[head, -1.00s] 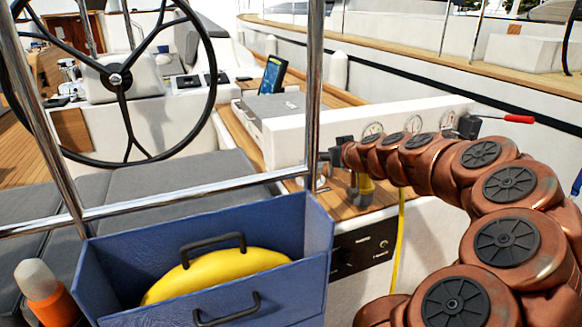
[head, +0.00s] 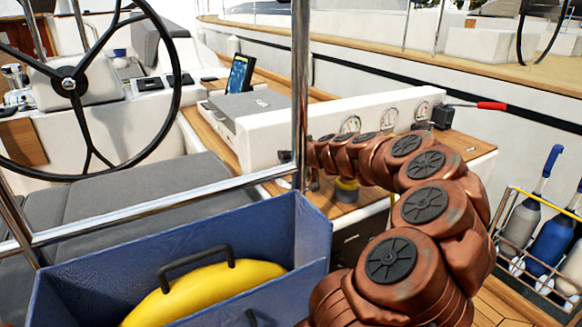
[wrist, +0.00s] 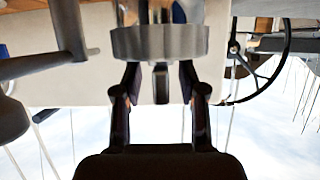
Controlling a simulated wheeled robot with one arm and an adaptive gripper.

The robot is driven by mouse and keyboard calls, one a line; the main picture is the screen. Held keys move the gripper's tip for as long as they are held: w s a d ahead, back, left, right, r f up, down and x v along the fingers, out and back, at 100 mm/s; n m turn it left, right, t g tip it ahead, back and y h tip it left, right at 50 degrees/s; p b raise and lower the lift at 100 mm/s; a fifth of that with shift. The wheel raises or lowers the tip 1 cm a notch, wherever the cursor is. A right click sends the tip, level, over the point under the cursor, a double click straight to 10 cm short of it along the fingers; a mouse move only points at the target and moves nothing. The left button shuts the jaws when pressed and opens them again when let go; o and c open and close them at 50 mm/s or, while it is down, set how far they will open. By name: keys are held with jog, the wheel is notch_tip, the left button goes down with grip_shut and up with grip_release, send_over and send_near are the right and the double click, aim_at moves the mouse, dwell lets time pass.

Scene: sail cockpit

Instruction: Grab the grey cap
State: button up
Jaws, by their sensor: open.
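In the wrist view, a wide grey round piece with a ribbed rim (wrist: 160,42) fills the top middle, just beyond my fingertips; it looks like the grey cap, but I cannot be certain. My gripper (wrist: 160,80) is open, its two dark fingers spread on either side below this piece, with no visible grip on it. In the head view my gripper (head: 297,164) is small, at the arm's far end over the wooden counter, partly hidden by a chrome post. I cannot clearly make out the cap there.
The chrome post (head: 299,90) and rail stand close to my arm. A blue bin (head: 190,250) holding a yellow case (head: 205,295) is in front. A grey box (head: 250,108) and a red-handled lever (head: 490,106) are on the counter. Bottles in a rack (head: 550,235) stand right.

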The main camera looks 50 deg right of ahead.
jog(key=shift+x, duration=0.9)
jog(key=shift+a, duration=0.1)
jog(key=shift+c, duration=0.3)
grip_shut()
